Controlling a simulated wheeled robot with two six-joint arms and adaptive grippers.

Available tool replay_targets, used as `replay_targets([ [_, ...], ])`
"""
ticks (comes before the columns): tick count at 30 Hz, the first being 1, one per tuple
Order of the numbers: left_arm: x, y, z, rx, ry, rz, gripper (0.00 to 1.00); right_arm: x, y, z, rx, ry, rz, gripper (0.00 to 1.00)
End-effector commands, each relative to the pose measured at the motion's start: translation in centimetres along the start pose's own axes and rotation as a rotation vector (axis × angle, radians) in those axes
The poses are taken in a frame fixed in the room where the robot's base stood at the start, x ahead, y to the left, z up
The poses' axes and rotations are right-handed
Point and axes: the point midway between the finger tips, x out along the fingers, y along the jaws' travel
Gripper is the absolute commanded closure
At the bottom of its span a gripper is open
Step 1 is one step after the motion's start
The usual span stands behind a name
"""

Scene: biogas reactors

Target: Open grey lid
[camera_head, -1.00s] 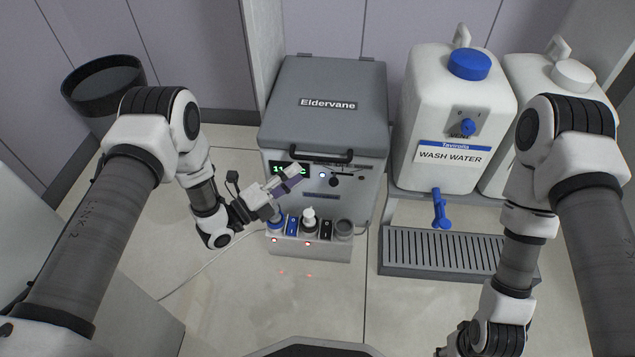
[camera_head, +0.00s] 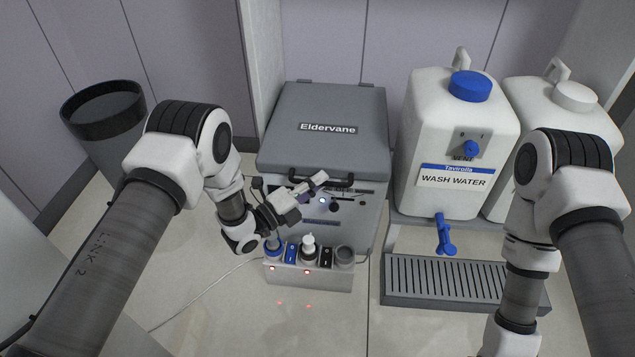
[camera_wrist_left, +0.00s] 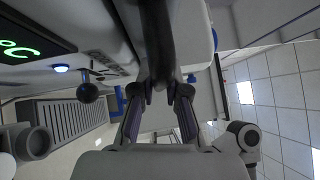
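The grey lid (camera_head: 328,112) marked "Eldervane" lies shut on top of the grey reactor box. Its black bar handle (camera_head: 338,184) is along the front edge. My left gripper (camera_head: 318,180) is at the left part of the handle. In the left wrist view its fingers (camera_wrist_left: 163,98) are spread apart, with the dark handle (camera_wrist_left: 157,40) ahead in line with the gap between them. I cannot tell whether they touch it. My right arm is at the right, its gripper out of the head view.
A control strip (camera_head: 308,277) with bottles and switches stands below the reactor front. A white wash water tank (camera_head: 455,135) with a blue tap stands at the right, above a slotted drip tray (camera_head: 450,278). A dark bin (camera_head: 105,125) stands at the far left.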

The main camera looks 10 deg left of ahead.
Motion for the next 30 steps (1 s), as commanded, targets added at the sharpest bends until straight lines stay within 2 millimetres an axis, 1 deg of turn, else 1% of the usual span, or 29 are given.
replay_targets([
  [5, 0.0, -0.2, 0.0, -0.001, 0.0, 0.002, 1.0, -0.2, 0.0, 0.0, 0.0, -0.001, 0.0, 0.6],
  [8, 0.2, -1.0, 0.2, -0.008, 0.0, 0.009, 1.0, -0.9, 0.0, 0.1, -0.001, -0.001, 0.0, 0.6],
  [11, 0.4, -2.4, 0.4, -0.023, 0.0, 0.024, 1.0, -2.3, 0.0, 0.1, -0.003, -0.003, 0.0, 0.6],
  [14, 0.8, -4.5, 0.8, -0.051, 0.0, 0.052, 1.0, -4.4, -0.1, 0.2, -0.007, -0.005, -0.001, 0.6],
  [17, 1.5, -7.2, 1.5, -0.088, 0.0, 0.089, 1.0, -7.0, -0.1, 0.3, -0.01, -0.008, -0.001, 0.6],
  [24, 3.8, -14.1, 3.8, -0.208, 0.0, 0.21, 1.0, -13.7, -0.2, 0.2, -0.01, -0.007, -0.001, 0.6],
  [27, 5.0, -16.7, 5.0, -0.261, 0.0, 0.263, 1.0, -16.0, -0.2, 0.2, -0.01, -0.007, -0.001, 0.6],
  [30, 6.3, -18.8, 6.2, -0.31, 0.001, 0.312, 1.0, -17.6, -0.2, 0.1, -0.009, -0.007, -0.001, 0.6],
])
